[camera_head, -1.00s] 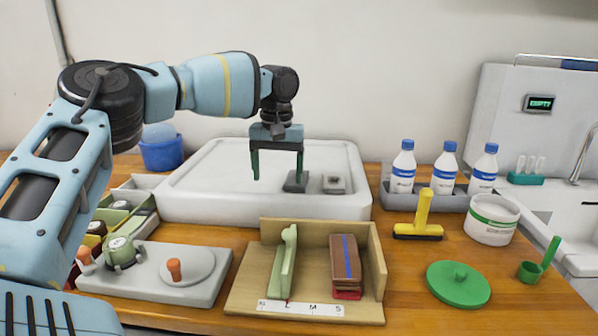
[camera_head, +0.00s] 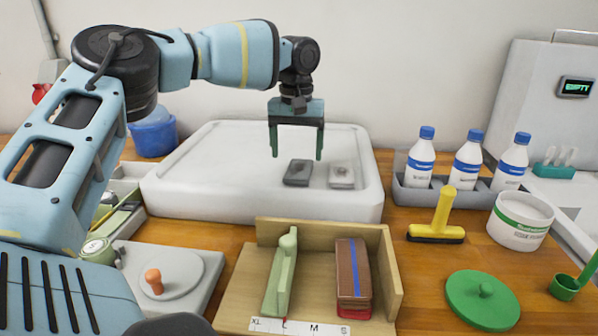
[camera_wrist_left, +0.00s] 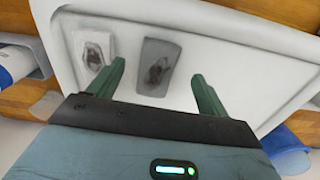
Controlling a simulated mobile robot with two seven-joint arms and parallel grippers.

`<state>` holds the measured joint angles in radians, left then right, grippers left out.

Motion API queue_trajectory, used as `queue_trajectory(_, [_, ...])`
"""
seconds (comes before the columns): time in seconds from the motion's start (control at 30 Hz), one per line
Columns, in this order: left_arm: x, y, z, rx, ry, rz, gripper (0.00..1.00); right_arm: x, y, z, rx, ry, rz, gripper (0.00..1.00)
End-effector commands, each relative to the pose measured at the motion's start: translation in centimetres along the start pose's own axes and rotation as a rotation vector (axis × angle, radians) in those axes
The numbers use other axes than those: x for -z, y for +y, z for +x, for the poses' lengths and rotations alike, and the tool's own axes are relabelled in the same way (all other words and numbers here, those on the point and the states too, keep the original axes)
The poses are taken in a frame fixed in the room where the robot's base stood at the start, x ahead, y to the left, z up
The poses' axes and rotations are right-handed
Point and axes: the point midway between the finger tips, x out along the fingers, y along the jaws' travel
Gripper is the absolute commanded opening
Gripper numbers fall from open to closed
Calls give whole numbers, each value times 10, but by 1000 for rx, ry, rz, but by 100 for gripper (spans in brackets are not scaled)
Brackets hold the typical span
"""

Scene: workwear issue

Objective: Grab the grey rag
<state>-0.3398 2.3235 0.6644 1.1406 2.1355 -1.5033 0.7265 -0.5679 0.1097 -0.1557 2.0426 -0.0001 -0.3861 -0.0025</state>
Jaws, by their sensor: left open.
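The grey rag (camera_head: 298,172) is a dark grey folded rectangle lying flat on the white tray (camera_head: 215,187). It also shows in the left wrist view (camera_wrist_left: 150,82), with a darker smudge on it. A paler, whitish folded cloth (camera_head: 342,174) with a dark mark lies just right of it in the head view, and left of it in the left wrist view (camera_wrist_left: 92,46). My left gripper (camera_head: 297,156) is open and empty, pointing down above the grey rag. In the left wrist view its fingers (camera_wrist_left: 158,72) stand either side of the rag. My right gripper is not in view.
The tray has a raised rim. In front stands a wooden sorting stand (camera_head: 395,270) with green and brown items. Bottles in a grey rack (camera_head: 400,192), a yellow squeegee (camera_head: 436,232), a white tub (camera_head: 520,222) and a green lid (camera_head: 482,300) are to the right.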

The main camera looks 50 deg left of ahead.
Motion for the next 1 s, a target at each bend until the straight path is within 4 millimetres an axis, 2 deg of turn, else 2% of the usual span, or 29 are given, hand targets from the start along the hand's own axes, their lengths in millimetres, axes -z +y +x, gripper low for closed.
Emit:
queue_trajectory(0.27, [-1, -1, 14, 1, -3, 0, 78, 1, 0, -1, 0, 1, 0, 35])
queue_trajectory(0.6, [-1, 0, 55, 0, -1, 0, 78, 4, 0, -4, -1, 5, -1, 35])
queue_trajectory(0.87, [-1, 0, 58, -1, 0, 0, 78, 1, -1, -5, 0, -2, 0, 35])
queue_trajectory(0.9, [-1, 0, 58, -1, 0, 0, 77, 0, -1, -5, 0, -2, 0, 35])
queue_trajectory(1.0, [-1, 0, 58, -1, 0, 0, 64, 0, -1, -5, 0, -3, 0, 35])
